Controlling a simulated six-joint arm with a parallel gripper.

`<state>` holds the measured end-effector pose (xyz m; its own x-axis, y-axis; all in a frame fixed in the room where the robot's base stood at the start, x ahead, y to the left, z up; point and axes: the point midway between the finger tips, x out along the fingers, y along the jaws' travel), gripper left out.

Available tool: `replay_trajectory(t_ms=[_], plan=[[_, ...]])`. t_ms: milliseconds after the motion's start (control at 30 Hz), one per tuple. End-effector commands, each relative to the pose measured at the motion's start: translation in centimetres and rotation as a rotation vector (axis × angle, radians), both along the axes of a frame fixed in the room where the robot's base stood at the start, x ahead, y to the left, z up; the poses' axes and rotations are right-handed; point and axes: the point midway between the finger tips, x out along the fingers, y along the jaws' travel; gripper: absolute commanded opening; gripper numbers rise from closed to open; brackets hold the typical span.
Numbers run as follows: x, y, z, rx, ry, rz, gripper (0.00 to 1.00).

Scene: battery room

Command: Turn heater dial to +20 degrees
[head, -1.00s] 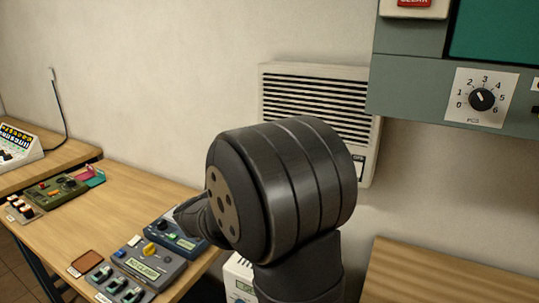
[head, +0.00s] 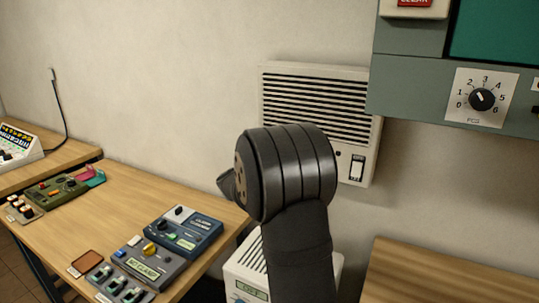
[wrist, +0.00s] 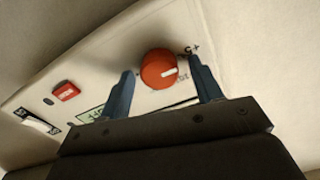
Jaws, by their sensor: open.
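In the wrist view a round red dial (wrist: 158,70) with a white mark on its face sits on a cream panel (wrist: 95,62). The mark points to the right in that view. Printed labels beside the dial are partly readable. My gripper (wrist: 161,66) is open, with one blue-grey finger on each side of the dial. I cannot tell whether either finger touches it. A green display (wrist: 93,114) on the panel is partly hidden by my gripper. In the head view a white unit with a small display (head: 252,261) stands low behind my arm, which hides much of it.
The panel also carries a red button (wrist: 66,91) and a rocker switch (wrist: 35,121). A white grilled wall unit (head: 275,88) hangs behind my arm. A wooden table (head: 115,205) with several control boxes is at left; a bare wooden surface (head: 440,275) is at right.

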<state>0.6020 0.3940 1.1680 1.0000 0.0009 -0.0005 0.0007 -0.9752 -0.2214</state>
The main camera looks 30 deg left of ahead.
Motion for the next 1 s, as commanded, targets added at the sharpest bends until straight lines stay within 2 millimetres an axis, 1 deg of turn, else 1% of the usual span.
replay_trajectory(t_ms=[133,167,200,267,300,367,400,567,767,1000], plan=[[-0.02,0.00,0.00,0.000,0.000,0.000,0.59],[-0.02,0.00,0.00,0.000,0.000,0.000,0.55],[-0.03,0.00,0.00,0.000,0.000,0.000,0.47],[-0.03,0.00,0.00,0.000,0.000,0.000,0.36],[-0.04,0.00,0.00,0.000,0.000,0.000,0.28],[-0.04,0.00,0.00,0.000,0.000,0.000,0.16],[-0.04,0.00,-0.01,0.000,0.000,0.000,0.14],[-0.05,-0.01,-0.01,0.008,0.000,0.000,0.14],[-0.04,-0.02,-0.02,0.063,0.000,-0.001,0.14],[-0.02,-0.05,-0.04,0.226,-0.001,-0.001,0.14]])
